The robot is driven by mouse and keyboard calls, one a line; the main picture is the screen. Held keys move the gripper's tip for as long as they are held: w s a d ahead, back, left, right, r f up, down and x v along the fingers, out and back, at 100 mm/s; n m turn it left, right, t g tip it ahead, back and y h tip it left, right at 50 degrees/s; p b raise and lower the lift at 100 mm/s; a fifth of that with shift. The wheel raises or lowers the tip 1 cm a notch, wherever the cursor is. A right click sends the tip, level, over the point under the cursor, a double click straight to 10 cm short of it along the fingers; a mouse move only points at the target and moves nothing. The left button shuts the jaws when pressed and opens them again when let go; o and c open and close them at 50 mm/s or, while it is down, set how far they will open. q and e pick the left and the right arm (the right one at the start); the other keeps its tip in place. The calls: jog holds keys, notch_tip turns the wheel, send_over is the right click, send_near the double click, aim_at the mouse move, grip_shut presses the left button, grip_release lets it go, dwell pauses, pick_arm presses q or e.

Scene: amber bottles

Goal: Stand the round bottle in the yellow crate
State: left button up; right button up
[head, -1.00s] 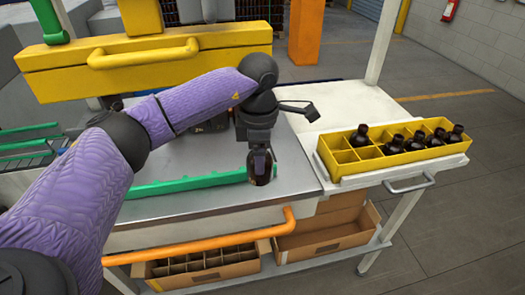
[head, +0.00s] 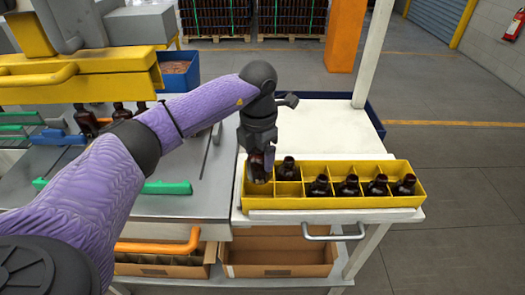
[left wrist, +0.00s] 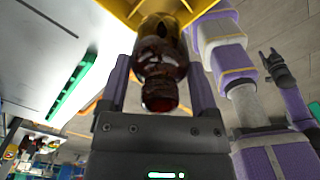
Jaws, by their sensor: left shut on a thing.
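My left gripper (head: 257,156) is shut on a brown round bottle (head: 258,174) at the left end of the yellow crate (head: 340,202). The bottle is upright, neck toward the gripper, over or partly in a left-end compartment; I cannot tell whether its base touches the floor. In the left wrist view the bottle (left wrist: 160,68) sits between the fingers, its base end toward the yellow crate (left wrist: 118,8). Several dark bottles (head: 350,186) stand in the crate, mostly along the front row. My right gripper (left wrist: 272,58) shows only in the left wrist view, empty, fingers apart.
The crate stands on a white side table (head: 325,122) with a grey handle (head: 333,233) at its front. A metal worktop (head: 185,205) with a green rail (head: 168,187) lies to the left. Cardboard boxes (head: 278,270) sit below. The white table behind the crate is clear.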

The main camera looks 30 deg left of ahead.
pick_arm(q)
notch_tip(320, 180, down, 7)
jog(key=b, duration=0.5)
jog(key=shift+f, duration=0.25)
jog(key=shift+f, duration=0.15)
jog(key=shift+f+b, duration=0.55)
jog(key=o, duration=1.1)
jog(key=shift+o, duration=0.2)
notch_tip(320, 180, up, 10)
jog(key=shift+r+p, duration=0.1)
jog(key=shift+p, duration=0.3)
